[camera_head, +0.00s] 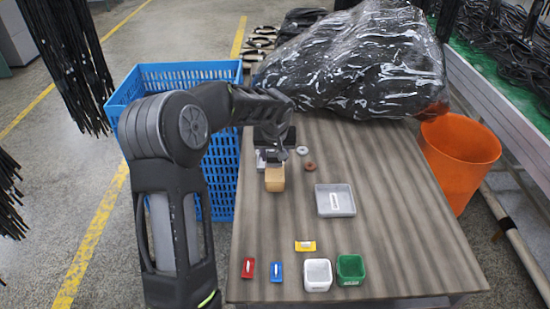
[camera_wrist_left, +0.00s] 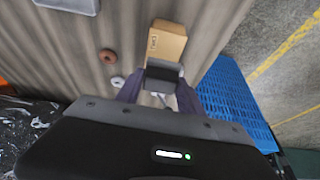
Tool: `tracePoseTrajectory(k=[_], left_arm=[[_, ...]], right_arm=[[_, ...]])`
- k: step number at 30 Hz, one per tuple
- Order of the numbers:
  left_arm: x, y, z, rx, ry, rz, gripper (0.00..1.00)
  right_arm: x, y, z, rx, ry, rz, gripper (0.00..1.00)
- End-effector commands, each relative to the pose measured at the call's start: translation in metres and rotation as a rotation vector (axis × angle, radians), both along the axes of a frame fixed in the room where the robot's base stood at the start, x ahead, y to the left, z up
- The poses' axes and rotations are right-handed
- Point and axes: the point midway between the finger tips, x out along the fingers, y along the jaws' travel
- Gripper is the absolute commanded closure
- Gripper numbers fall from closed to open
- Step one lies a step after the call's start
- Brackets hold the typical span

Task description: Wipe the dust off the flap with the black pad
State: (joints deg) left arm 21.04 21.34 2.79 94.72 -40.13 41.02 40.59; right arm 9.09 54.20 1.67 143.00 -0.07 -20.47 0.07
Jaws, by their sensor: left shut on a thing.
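My left gripper (camera_head: 272,146) is low over the far left part of the table, seen mostly from behind its own arm. In the left wrist view its two fingers (camera_wrist_left: 160,90) are shut on a dark block, which I take for the black pad (camera_wrist_left: 163,72). A small tan box (camera_head: 274,179) with dark marks on one side stands close beside the pad; it also shows in the left wrist view (camera_wrist_left: 167,42). I cannot tell whether pad and box touch. No flap or dust can be made out clearly. My right gripper is not in view.
A grey ring (camera_head: 302,150) and a brown ring (camera_head: 310,167) lie near the gripper. A grey tray (camera_head: 347,207) is to the right. Small containers and coloured tags line the front. A blue crate (camera_head: 180,75), bagged hoses (camera_head: 355,65) and an orange bin (camera_head: 460,160) surround the table.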

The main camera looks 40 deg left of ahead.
Motion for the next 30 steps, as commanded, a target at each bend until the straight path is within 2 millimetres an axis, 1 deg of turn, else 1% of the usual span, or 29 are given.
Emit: tracePoseTrajectory(k=[1,3,9,12,30], left_arm=[[0.000,0.001,0.008,0.001,-0.002,0.000,0.88],[0.000,0.001,0.015,0.002,-0.002,0.000,0.88],[0.000,0.002,0.032,0.000,-0.001,-0.001,0.88],[0.000,0.002,0.037,0.000,-0.001,-0.001,0.88],[0.000,0.003,0.039,0.000,-0.001,-0.002,0.88]], right_arm=[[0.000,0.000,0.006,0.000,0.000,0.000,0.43],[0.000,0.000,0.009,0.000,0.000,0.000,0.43],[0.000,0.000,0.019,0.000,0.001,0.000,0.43],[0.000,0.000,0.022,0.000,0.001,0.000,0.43],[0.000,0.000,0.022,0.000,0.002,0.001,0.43]])
